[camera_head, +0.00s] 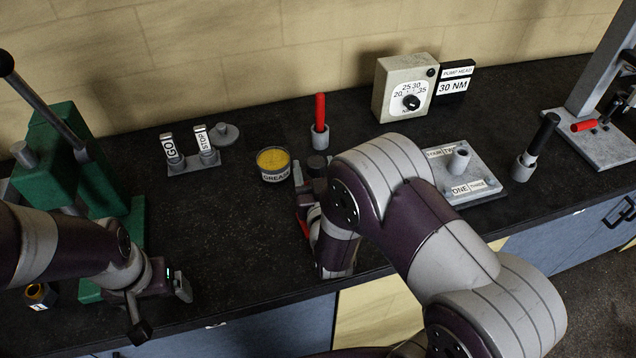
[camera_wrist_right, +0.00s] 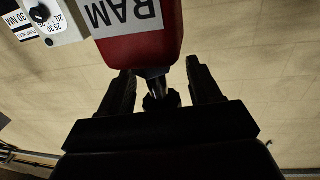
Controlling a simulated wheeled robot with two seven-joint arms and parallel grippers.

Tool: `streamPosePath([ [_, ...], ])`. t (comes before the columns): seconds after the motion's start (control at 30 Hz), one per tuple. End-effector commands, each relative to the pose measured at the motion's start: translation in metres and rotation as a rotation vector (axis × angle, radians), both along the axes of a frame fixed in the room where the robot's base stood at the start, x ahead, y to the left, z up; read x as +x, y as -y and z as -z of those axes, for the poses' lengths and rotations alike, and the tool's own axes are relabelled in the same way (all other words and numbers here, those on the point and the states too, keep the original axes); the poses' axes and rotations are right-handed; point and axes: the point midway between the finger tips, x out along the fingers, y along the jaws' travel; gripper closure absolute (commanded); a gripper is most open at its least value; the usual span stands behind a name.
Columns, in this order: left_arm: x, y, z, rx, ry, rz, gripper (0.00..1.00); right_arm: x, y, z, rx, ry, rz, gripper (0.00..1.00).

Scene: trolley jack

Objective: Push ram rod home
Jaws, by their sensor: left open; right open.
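The red block labelled RAM (camera_wrist_right: 140,38) fills the top of the right wrist view. A short metal rod (camera_wrist_right: 156,86) with a dark, wider end sticks out of it toward my right gripper (camera_wrist_right: 161,80). The gripper's two fingers stand open on either side of the rod, with visible gaps. In the head view only slivers of red (camera_head: 304,224) show beside my right arm, which hides most of the ram and the right gripper. My left gripper (camera_head: 160,305) is open and empty near the bench's front edge, beside the green press.
The green press (camera_head: 75,160) stands at left. Bench is clear centre-left.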

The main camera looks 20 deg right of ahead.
Motion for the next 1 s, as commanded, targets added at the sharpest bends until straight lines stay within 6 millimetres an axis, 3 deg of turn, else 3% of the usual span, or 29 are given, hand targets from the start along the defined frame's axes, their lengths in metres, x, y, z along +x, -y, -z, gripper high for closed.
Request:
streamPosePath([
  [0.4,0.000,0.000,0.025,0.000,0.000,0.000,0.12,-0.095,-0.010,0.003,-0.001,0.000,-0.007,0.37],
  [0.5,0.000,0.000,0.027,0.000,0.000,0.000,0.12,-0.109,-0.012,0.002,0.000,0.000,-0.005,0.37],
  [0.67,0.000,0.000,0.027,0.000,0.000,0.000,0.12,-0.118,-0.011,0.000,0.000,0.001,-0.001,0.37],
  [1.0,0.000,0.000,0.027,0.000,0.000,0.000,0.12,-0.118,-0.011,0.000,0.000,0.000,0.000,0.37],
])
